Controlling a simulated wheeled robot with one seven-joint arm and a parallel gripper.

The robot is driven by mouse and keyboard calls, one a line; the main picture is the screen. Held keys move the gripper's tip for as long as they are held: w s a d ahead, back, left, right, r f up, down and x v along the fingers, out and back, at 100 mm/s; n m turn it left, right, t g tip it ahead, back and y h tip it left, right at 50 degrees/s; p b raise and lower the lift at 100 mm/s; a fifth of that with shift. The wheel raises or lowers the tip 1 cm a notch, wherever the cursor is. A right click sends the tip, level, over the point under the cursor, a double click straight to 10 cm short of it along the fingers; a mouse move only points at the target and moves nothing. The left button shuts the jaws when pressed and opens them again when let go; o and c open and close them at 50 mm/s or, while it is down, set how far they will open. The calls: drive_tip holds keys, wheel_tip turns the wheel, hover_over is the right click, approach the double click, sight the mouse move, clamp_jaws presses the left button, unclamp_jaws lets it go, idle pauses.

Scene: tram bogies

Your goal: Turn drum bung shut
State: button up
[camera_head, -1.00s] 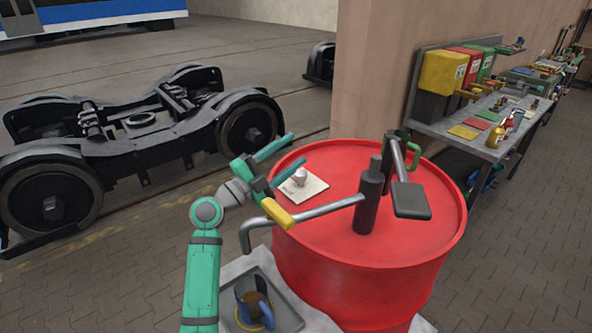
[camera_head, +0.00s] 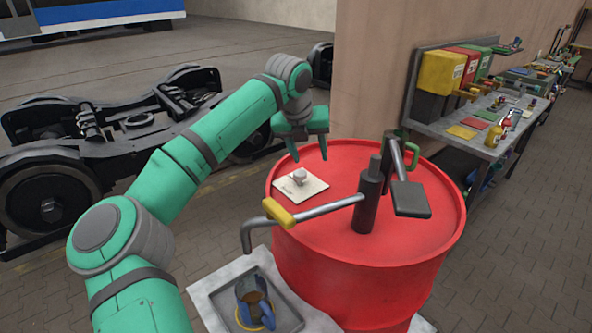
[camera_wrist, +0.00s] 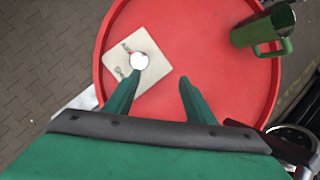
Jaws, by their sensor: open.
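The red drum (camera_head: 330,245) stands upright in the head view. A pale bung (camera_head: 299,175) sits on a cream label plate (camera_head: 312,189) on the left part of its lid. My gripper (camera_head: 309,157) is open and empty, pointing down above the lid, apart from the bung. In the wrist view the bung (camera_wrist: 139,61) shows as a white disc on the cream plate (camera_wrist: 160,80), beyond and between the fingertips, nearer the left one. My gripper (camera_wrist: 156,80) is spread there with nothing between its fingers.
A green mug (camera_head: 411,150) stands at the lid's back. A tray (camera_head: 283,312) with a blue-handled mug sits before the drum. A workbench (camera_head: 490,145) stands right.

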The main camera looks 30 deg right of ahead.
sight(300, 172)
drive_tip(key=shift+t+y, duration=0.5)
drive_tip(key=shift+y, duration=0.3)
drive_tip(key=w+f, duration=0.1)
drive_tip(key=f, duration=0.1)
drive_tip(key=w+f, duration=0.2)
drive_tip(key=f, duration=0.1)
drive_tip(key=w+f, duration=0.1)
drive_tip(key=f, duration=0.2)
drive_tip(key=shift+w+d+f, duration=0.1)
drive_tip(key=shift+w+d, duration=0.1)
drive_tip(key=shift+w, duration=0.2)
drive_tip(key=shift+c, duration=0.3)
drive_tip(key=c, duration=1)
